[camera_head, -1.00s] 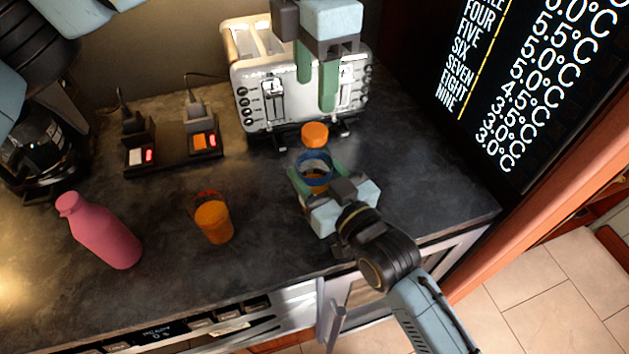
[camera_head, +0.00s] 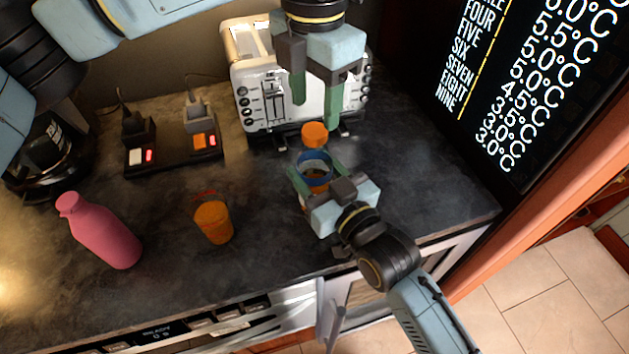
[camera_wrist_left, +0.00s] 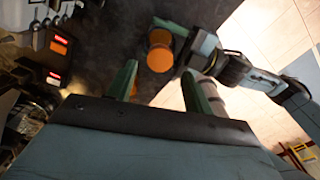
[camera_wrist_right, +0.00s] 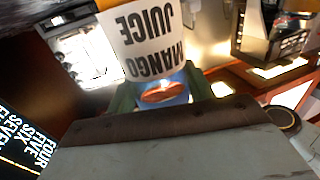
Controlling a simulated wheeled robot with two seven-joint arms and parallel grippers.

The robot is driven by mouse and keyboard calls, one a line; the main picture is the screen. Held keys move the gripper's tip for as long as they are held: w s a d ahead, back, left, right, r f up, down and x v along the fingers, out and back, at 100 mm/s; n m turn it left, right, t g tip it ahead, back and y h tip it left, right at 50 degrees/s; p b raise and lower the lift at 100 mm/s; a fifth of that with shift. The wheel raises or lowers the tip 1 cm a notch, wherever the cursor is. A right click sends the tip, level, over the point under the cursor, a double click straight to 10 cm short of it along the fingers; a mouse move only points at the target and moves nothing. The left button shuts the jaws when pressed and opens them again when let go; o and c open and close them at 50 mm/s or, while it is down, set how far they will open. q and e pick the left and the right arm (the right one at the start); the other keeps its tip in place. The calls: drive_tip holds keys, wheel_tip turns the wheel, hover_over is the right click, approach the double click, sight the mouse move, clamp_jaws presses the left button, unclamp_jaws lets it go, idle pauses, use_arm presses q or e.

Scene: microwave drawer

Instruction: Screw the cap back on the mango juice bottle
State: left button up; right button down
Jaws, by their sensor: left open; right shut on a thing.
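The mango juice bottle (camera_head: 317,158) stands near the counter's front right, with its blue upper part showing. Its white lettered label shows upside down in the right wrist view (camera_wrist_right: 148,42). My right gripper (camera_head: 317,178) is shut around the bottle, a green finger on each side. The orange cap (camera_head: 314,134) appears just beyond the blue part; I cannot tell whether they touch. My left gripper (camera_head: 315,115) is open, fingers pointing down, above and near the cap. Orange round shapes (camera_wrist_left: 160,50) show beyond its fingers in the left wrist view; which is the cap is unclear.
A white toaster (camera_head: 245,80) stands behind the grippers. An orange cup (camera_head: 213,222) and a pink bottle (camera_head: 102,232) stand to the left. Lit switches with plugs (camera_head: 172,152) and a coffee pot (camera_head: 45,155) are farther back. Counter between cup and bottle is clear.

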sight(315, 130)
use_arm(q)
drive_tip(key=shift+f, duration=2.2)
drive_tip(key=c, duration=1)
drive_tip(key=o, duration=1.1)
drive_tip(key=shift+o, duration=0.2)
drive_tip(key=shift+r, duration=0.15)
wheel_tip(315, 130, up, 12)
use_arm(e)
drive_tip(key=shift+c, duration=2.4)
unclamp_jaws()
